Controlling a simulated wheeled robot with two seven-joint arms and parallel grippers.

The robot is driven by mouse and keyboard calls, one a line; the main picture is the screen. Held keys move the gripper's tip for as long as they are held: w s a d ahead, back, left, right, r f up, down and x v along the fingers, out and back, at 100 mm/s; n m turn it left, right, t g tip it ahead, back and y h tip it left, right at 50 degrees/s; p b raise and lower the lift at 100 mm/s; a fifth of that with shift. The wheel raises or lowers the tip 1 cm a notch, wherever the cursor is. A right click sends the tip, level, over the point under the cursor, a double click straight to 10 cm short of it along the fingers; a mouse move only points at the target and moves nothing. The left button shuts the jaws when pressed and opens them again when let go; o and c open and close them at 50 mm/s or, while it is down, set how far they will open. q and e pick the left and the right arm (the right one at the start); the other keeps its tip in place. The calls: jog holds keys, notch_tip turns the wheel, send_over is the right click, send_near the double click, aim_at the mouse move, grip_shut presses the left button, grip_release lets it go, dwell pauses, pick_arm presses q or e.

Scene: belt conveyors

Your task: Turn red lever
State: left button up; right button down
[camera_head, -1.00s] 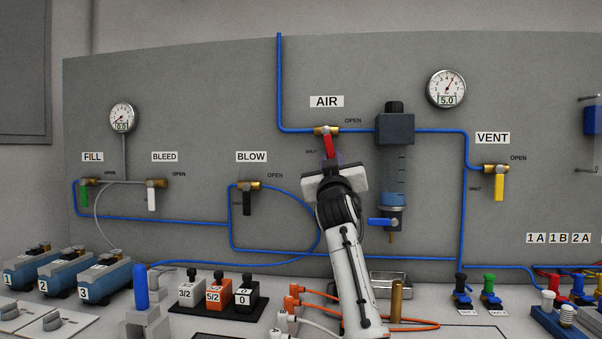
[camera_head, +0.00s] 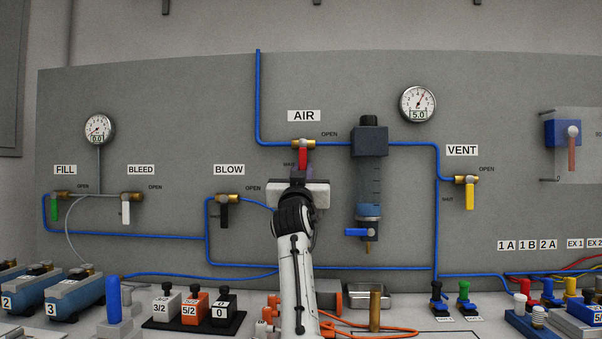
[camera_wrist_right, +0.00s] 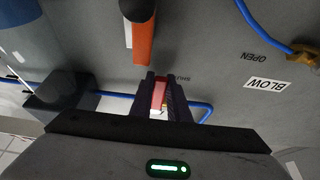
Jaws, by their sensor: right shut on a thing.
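The red lever (camera_head: 303,159) hangs about straight down from the brass valve under the AIR label, beside the SHUT marking. My right gripper (camera_head: 301,180) is at its lower end, and the wrist hides the fingertips in the head view. In the right wrist view my right gripper (camera_wrist_right: 163,96) is shut on the red lever (camera_wrist_right: 160,92), with a dark finger on each side of it. My left gripper is not in view.
The filter unit (camera_head: 370,180) stands close to the right of my right gripper. The BLOW valve's black lever (camera_head: 225,214) is to the left. A blue pipe (camera_head: 258,100) runs into the AIR valve. Several switch blocks and an orange hose lie on the bench below.

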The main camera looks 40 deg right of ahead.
jog(key=c, duration=1.7)
grip_release()
jog(key=v, duration=1)
jog(key=shift+a+f, duration=0.1)
